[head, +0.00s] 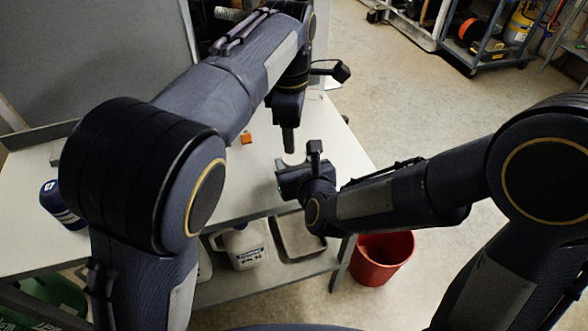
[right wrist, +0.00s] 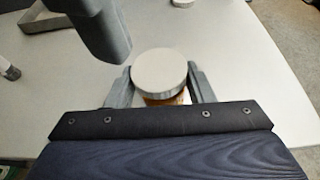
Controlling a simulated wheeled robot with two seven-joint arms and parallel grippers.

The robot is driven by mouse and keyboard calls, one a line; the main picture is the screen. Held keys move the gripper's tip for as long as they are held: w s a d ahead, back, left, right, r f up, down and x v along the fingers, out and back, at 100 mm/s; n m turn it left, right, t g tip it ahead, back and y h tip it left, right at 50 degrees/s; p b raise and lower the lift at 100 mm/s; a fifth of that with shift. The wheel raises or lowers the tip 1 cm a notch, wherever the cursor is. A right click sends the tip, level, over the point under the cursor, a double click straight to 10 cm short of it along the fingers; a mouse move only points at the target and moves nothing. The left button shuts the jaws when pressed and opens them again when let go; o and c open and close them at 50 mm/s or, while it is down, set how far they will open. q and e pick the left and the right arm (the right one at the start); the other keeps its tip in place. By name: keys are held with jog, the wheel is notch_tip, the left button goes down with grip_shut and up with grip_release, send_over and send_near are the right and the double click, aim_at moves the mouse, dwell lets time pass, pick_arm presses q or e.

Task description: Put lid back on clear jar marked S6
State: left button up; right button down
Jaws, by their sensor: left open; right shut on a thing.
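A round pale lid (right wrist: 160,70) shows in the right wrist view, lying flat on top of an orange-brown jar body (right wrist: 166,98). Whether it is fully seated I cannot tell, and no S6 mark is visible. My right gripper (right wrist: 160,90) is shut on the jar, one finger on each side. In the head view my right gripper (head: 290,168) is over the table, and the pale top (head: 293,158) shows just beyond it. My left gripper (head: 288,140) is open and points down, just above and behind the lid. Its fingers (right wrist: 100,30) are apart from the lid in the right wrist view.
The white table (head: 240,180) carries a small orange block (head: 246,137) and a dark blue bottle (head: 58,205) at left. A white jug (head: 243,247) and a grey tray (head: 318,238) are on the lower shelf. A red bucket (head: 381,258) stands on the floor.

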aim_at(294, 156)
pick_arm(q)
jog(key=shift+s+d+r+n, duration=0.1)
jog(key=shift+r+n, duration=0.2)
jog(key=shift+r, duration=0.65)
jog(key=shift+d+f, duration=0.1)
jog(key=shift+f, duration=3.9)
jog(key=c, duration=0.8)
jog(key=o, duration=1)
jog(key=shift+o, duration=0.2)
jog(key=shift+r, duration=0.1)
